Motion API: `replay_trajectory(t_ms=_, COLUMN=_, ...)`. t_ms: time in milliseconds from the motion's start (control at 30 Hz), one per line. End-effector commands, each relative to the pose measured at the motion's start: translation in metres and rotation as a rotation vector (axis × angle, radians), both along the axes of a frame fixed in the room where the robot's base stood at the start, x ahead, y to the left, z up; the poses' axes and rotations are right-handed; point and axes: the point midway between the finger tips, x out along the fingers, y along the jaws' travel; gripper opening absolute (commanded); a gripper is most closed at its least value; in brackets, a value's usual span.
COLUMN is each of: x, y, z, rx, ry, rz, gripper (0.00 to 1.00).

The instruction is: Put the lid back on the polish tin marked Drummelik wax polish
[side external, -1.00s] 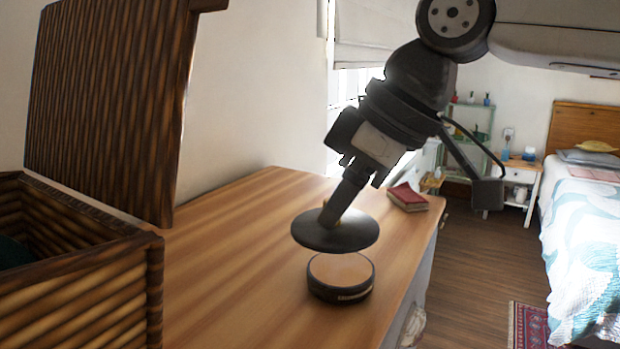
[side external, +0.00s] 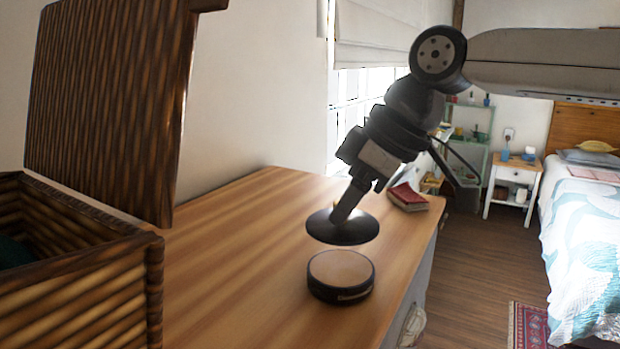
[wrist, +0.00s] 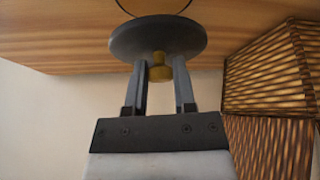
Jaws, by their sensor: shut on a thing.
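The polish tin (side external: 340,277) is a round, dark, low tin with a tan top face, standing upright on the wooden dresser top. Its label is too small to read. The lid (side external: 342,228) is a dark disc held in the air above and slightly behind the tin, apart from it and a little tilted. My gripper (wrist: 159,72) is shut on the lid's brass-coloured knob (wrist: 160,68). In the wrist view the lid (wrist: 158,37) lies beyond the fingertips, and only part of the tin's rim curves at the top edge.
The dresser top (side external: 230,250) is clear around the tin. A wicker box (side external: 80,270) with its lid raised stands at the left. Red books (side external: 407,197) lie near the dresser's right edge. A bed and small white table stand beyond.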

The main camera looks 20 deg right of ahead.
Motion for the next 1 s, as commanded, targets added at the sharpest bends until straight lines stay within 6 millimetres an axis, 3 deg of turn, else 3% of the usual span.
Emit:
replay_trajectory(t_ms=600, x=0.0, y=0.0, z=-0.042, rx=0.001, ry=0.001, rz=0.0, gripper=0.0)
replay_trajectory(t_ms=1000, x=0.0, y=0.0, z=-0.051, rx=0.0, ry=0.001, rz=0.0, gripper=0.0)
